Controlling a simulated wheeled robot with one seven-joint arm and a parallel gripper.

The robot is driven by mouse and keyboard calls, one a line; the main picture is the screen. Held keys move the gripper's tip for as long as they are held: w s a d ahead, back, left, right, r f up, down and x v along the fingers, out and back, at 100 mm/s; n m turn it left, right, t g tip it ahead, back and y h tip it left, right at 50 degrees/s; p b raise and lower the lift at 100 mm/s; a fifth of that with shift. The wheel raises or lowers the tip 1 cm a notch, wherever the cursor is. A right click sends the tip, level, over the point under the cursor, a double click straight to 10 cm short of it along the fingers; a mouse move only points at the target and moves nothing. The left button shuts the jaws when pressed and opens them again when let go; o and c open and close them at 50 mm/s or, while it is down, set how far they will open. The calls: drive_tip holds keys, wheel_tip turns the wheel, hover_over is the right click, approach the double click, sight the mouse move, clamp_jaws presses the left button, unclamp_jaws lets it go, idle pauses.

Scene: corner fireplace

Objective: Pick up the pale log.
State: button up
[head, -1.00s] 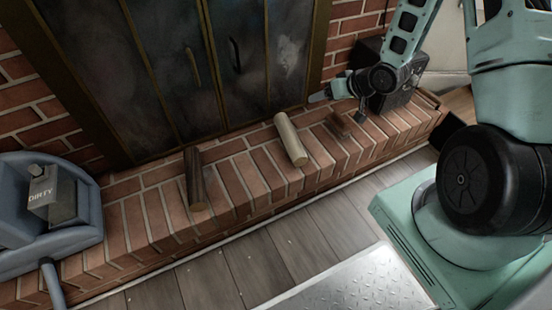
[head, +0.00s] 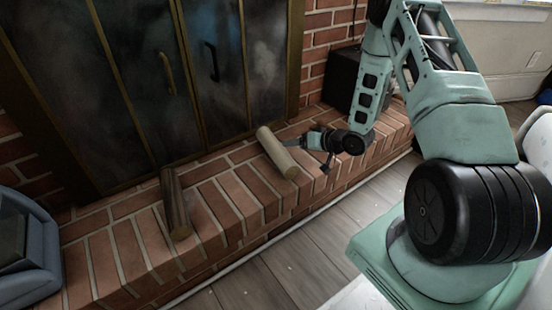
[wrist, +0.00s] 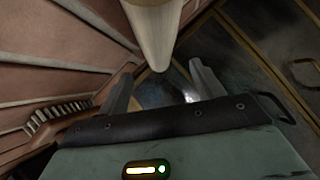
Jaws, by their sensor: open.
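The pale log (head: 277,152) lies on the brick hearth, its near end toward the hearth's front edge. In the wrist view the pale log (wrist: 157,28) runs in from the top edge, its end above the gap between my fingers. My gripper (head: 307,156) is open and empty, just right of the log in the head view. Both fingers show apart in the wrist view (wrist: 160,72). I cannot tell whether a finger touches the log.
A dark log (head: 175,203) lies on the hearth (head: 222,208) farther left. A blue-grey bin (head: 28,250) stands at the left edge. Dark fireplace doors (head: 225,60) with handles rise behind. A black box (head: 341,78) stands at the back right. The wood floor (head: 300,265) in front is clear.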

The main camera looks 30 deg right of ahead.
sight(281, 146)
drive_tip(key=b+x, duration=0.1)
drive_tip(key=x, duration=0.2)
drive_tip(key=shift+f, duration=0.1)
drive_tip(key=b+x, duration=0.2)
drive_tip(key=x, duration=0.1)
drive_tip(key=b+x, duration=0.1)
drive_tip(key=b, duration=0.1)
drive_tip(key=shift+a+f, duration=0.2)
drive_tip(key=shift+f, duration=0.35)
drive_tip(key=shift+w, duration=0.25)
drive_tip(key=shift+r, duration=0.1)
drive_tip(key=c, duration=1.1)
drive_tip(key=shift+r, duration=0.1)
